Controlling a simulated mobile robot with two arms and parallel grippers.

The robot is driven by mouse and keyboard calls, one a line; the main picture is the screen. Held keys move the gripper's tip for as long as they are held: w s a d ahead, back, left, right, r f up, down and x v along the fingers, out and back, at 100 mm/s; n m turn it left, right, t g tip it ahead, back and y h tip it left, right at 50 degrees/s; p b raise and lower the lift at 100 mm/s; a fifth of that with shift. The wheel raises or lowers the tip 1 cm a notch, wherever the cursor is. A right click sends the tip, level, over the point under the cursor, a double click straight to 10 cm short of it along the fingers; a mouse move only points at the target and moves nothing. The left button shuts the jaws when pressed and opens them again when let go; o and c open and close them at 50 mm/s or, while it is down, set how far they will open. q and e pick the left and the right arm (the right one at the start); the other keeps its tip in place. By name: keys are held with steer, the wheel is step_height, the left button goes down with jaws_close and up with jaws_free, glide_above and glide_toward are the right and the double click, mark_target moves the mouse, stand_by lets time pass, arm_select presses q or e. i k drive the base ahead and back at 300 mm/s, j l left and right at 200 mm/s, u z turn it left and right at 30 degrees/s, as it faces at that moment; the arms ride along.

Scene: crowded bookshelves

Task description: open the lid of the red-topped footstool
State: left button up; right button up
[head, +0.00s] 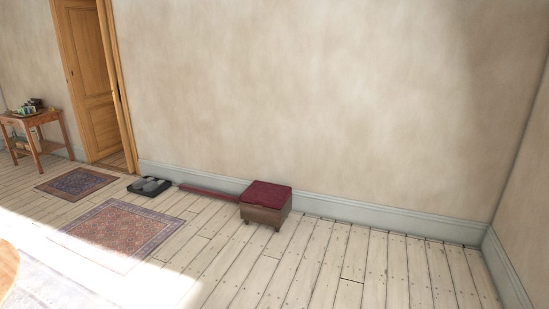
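The footstool (264,214) stands on the plank floor against the wall's skirting board, near the middle of the head view. It has a brown box body on short legs. Its red padded lid (267,195) lies flat on top and looks shut. Neither of my grippers shows in the head view. The footstool is some distance away from me.
A long thin dark red item (210,194) lies along the skirting left of the footstool, beside a dark tray (149,187) with grey items. Two patterned rugs (120,232) lie left. A wooden side table (35,120) stands by the door (92,75). Floor right is clear.

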mark_target(262, 193)
steer(key=i, duration=2.2)
